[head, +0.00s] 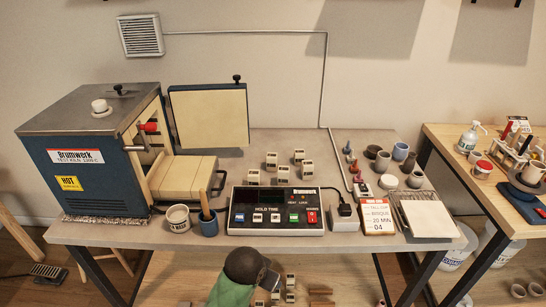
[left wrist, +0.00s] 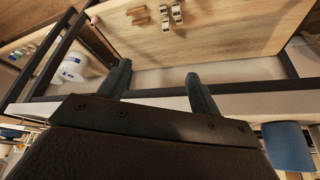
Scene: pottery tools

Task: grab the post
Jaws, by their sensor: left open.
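Several small pale block-like posts with dark markings stand on the tabletop behind the control box, one of them at the front right (head: 307,170). More such posts (head: 290,282) sit on the lower shelf, partly hidden by my arm. They also show in the left wrist view (left wrist: 177,14) at the top. I cannot tell which post the task means. My left gripper (head: 271,280) is low in front of the table's front edge, just left of the lower-shelf posts. In the left wrist view its two fingers (left wrist: 160,86) are apart with nothing between them. My right gripper is not in view.
A kiln (head: 85,160) with its door open stands at the left. The control box (head: 275,211), a mug (head: 178,219), and a blue cup (head: 208,223) line the table's front (head: 130,234). Brown sticks (left wrist: 138,14) lie on the lower shelf (left wrist: 225,30), which has bare room around.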

